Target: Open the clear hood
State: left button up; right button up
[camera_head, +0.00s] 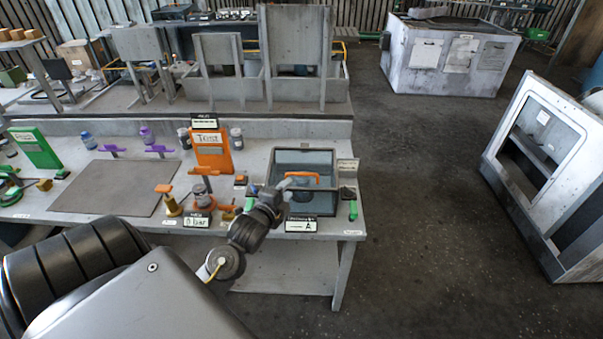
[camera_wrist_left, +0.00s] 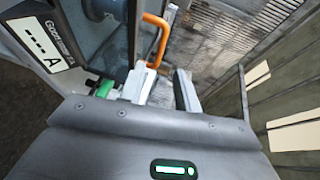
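The clear hood (camera_head: 318,158) is a dark-framed see-through box at the right end of the bench, and it looks closed. Its orange handle (camera_head: 302,176) is on top. My left gripper (camera_head: 284,184) is at the near left side of the hood, close to the handle. In the left wrist view the two fingers (camera_wrist_left: 164,88) are apart with nothing clamped between them. The handle (camera_wrist_left: 163,38) shows just beyond the fingertips there, nearer the left finger; I cannot tell whether they touch. My right gripper is not in view.
A black display marked A (camera_head: 300,224) stands in front of the hood, with a green-and-black part (camera_head: 352,208) to its right. An orange Test stand (camera_head: 212,152) and a display reading bar (camera_head: 196,218) are left of the hood. Open floor lies right of the bench.

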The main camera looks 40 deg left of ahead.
aim_at(302, 174)
pick_arm(q)
jog(key=p+x, duration=0.2)
jog(key=x, duration=0.7)
jog(key=shift+w+a+r, duration=0.1)
jog(key=shift+w, duration=0.2)
jog(key=shift+w+a+p, duration=0.15)
jog(key=shift+w+p, duration=0.2)
jog(key=shift+w, duration=0.2)
jog(key=shift+f, duration=0.2)
grip_shut()
